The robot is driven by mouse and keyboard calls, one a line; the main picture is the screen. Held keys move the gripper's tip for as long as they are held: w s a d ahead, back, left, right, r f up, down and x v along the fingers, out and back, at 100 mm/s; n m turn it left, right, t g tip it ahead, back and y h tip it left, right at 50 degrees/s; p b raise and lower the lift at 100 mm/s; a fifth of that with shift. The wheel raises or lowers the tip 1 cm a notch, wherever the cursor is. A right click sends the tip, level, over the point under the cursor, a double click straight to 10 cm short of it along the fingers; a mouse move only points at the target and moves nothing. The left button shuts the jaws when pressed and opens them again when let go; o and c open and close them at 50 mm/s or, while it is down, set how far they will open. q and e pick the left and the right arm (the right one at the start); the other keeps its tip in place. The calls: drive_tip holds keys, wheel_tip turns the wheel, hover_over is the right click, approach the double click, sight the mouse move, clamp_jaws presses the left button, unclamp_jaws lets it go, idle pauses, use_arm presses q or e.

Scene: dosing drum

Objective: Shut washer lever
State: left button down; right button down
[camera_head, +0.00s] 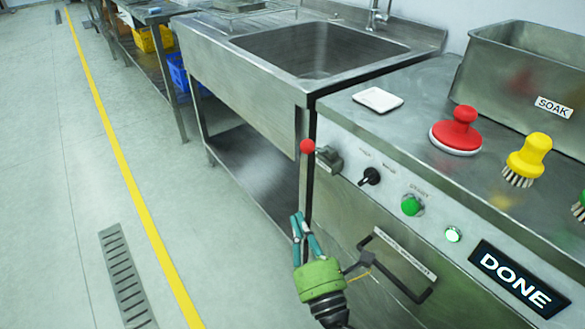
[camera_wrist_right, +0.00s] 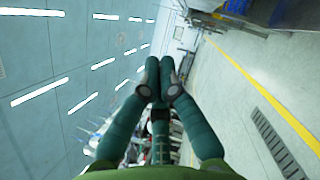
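The washer lever with a red ball knob (camera_head: 308,146) sits at the left end of the machine's front panel, on a grey metal mount (camera_head: 328,158). Its arm points left, out from the panel. My right gripper (camera_head: 299,222), green with teal fingers, is below the knob and apart from it, in front of the machine. In the right wrist view its two fingertips (camera_wrist_right: 159,75) meet with nothing between them. The lever is not seen in that view. My left gripper is not in view.
A drawer handle (camera_head: 396,266) juts out beside my right gripper. A sink (camera_head: 240,62) stands behind left. The floor at left is clear.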

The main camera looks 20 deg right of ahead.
sight(318, 150)
use_arm(q)
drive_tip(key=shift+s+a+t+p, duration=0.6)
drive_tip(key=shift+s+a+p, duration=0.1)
drive_tip(key=shift+p, duration=1.65)
use_arm(e)
drive_tip(key=w+d+r, duration=0.2)
drive_tip(key=w+r, duration=0.3)
drive_tip(key=w, duration=0.4)
drive_tip(key=shift+w+d+r, duration=0.25)
drive_tip(key=shift+w+d, duration=0.1)
drive_tip(key=shift+w, duration=0.05)
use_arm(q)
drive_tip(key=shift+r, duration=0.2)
use_arm(e)
drive_tip(key=shift+r, duration=0.1)
